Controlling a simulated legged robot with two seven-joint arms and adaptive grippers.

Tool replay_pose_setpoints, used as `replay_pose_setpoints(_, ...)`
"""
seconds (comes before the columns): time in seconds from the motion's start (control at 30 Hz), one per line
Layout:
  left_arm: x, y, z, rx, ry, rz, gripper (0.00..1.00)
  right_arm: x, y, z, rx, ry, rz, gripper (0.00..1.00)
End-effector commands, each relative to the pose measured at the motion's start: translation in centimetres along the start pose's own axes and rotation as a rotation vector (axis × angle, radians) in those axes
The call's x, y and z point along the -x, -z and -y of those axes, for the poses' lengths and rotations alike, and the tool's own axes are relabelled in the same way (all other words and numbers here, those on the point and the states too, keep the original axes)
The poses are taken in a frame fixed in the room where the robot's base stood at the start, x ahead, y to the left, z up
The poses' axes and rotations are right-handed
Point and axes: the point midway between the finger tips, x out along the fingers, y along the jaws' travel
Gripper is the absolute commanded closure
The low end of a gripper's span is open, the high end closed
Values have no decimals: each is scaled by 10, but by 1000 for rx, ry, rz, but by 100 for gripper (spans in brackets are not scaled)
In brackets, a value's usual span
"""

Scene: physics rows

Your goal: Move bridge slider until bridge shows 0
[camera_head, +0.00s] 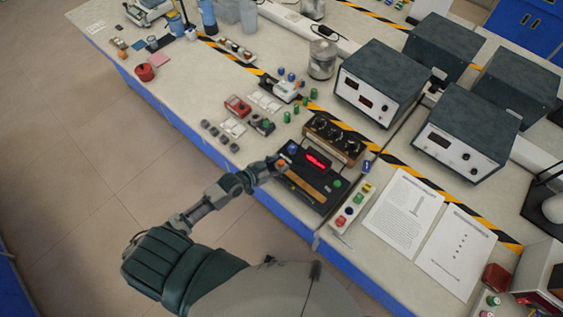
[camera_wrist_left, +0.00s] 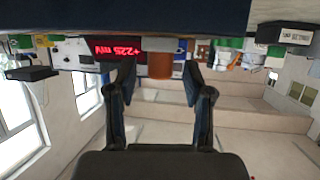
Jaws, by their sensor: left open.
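The bridge is a black box (camera_head: 318,198) at the front edge of the bench, with an orange-brown strip (camera_head: 310,184) along its top. Its red lit display (camera_head: 318,160) is too small to read in the head view; in the left wrist view the display (camera_wrist_left: 118,50) is upside down and seems to show about 225 mV, not 0. My left gripper (camera_head: 274,165) is at the strip's left end. In the left wrist view, the open fingers (camera_wrist_left: 160,75) stand either side of an orange slider knob (camera_wrist_left: 160,65), with gaps beside it. My right gripper is not in view.
A wooden box with black dials (camera_head: 334,138) stands behind the bridge. A strip of coloured terminals (camera_head: 352,208) and paper sheets (camera_head: 408,212) lie to its right. Small switches and parts (camera_head: 238,105) lie to its left. Grey instrument boxes (camera_head: 380,82) stand farther back.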

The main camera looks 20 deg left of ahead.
Motion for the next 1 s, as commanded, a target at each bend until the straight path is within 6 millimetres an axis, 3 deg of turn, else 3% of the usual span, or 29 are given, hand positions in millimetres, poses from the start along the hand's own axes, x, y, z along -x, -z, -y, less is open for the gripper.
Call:
replay_pose_setpoints(0.2, -18, 0, 1, 0, 0, 0, 49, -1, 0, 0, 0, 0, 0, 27)
replay_pose_setpoints(0.47, -19, -1, 1, 0, -1, 1, 49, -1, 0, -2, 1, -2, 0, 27)
replay_pose_setpoints(0.5, -19, -1, 1, 1, -1, 1, 51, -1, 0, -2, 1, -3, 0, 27)
replay_pose_setpoints(0.7, -19, -1, 1, 0, 0, 1, 100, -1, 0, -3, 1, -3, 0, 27)
replay_pose_setpoints(0.9, -19, 0, 1, 0, 1, 0, 100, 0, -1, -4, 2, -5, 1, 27)
replay_pose_setpoints(1.0, -20, 3, -9, 4, 0, -1, 100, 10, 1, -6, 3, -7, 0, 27)
